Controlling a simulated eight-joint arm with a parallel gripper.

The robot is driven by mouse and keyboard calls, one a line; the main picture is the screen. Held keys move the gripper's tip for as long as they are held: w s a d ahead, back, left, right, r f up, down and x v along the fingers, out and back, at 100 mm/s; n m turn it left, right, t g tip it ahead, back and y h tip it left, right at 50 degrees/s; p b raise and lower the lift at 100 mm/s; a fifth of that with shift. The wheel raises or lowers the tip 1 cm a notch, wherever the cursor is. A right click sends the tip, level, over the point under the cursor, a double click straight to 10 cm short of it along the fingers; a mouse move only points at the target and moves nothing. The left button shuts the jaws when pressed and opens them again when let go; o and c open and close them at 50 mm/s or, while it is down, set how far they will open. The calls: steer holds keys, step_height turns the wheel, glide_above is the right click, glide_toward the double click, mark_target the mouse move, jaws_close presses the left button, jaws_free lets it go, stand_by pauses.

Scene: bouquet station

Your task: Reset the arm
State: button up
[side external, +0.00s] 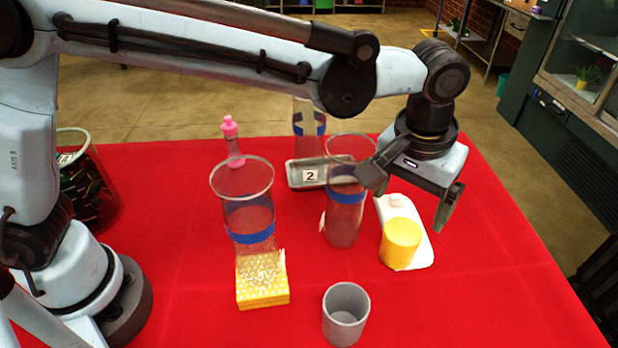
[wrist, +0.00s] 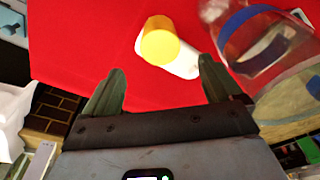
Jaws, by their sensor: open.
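My gripper (side external: 408,203) is open and empty in the side external view. It hangs above the right part of the red table, over and just behind a yellow cylinder (side external: 401,240) that is on or against a white item (side external: 418,256). In the wrist view, the two fingers of my gripper (wrist: 160,85) are spread apart with nothing between them. The yellow cylinder (wrist: 160,42) and the white item (wrist: 187,63) show beyond the fingertips. One finger partly overlaps the glass vase (side external: 344,215) in the side external view.
A clear vase with a blue band (side external: 243,195) stands at a yellow dotted block (side external: 262,290). A grey cup (side external: 346,312) is at the front. A tray marked 2 (side external: 306,172), a pink-topped bottle (side external: 231,140) and a dark glass container (side external: 88,190) stand farther back. The red table (side external: 480,300) is clear at front right.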

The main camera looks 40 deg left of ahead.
steer(key=w+a+r+n+t+h, duration=0.1)
steer(key=w+r+t, duration=0.1)
steer(key=w, duration=0.4)
steer(key=w+a+r+n+t+h, duration=0.1)
steer(key=w+a+t, duration=0.1)
steer(key=w, duration=0.3)
steer(key=s+a+r+n+t, duration=0.1)
steer(key=s+a+r+n, duration=0.2)
steer(key=a+r, duration=0.4)
steer(key=s+a+r+n+t+h, duration=0.1)
steer(key=s+a+n+t, duration=0.15)
steer(key=s+a, duration=0.35)
steer(key=s+a+r+n+t, duration=0.1)
steer(key=s+a+n, duration=0.2)
steer(key=a, duration=0.5)
steer(key=s+a+f+m+g+y, duration=0.3)
steer(key=s+a+f+m, duration=0.1)
steer(key=s+f+m, duration=0.4)
step_height(320, 180, down, 3)
steer(key=shift+s+a+f+m, duration=0.2)
steer(key=shift+s+a+m, duration=0.1)
steer(key=shift+m, duration=0.95)
steer(key=shift+o, duration=0.4)
steer(key=shift+w+r, duration=0.1)
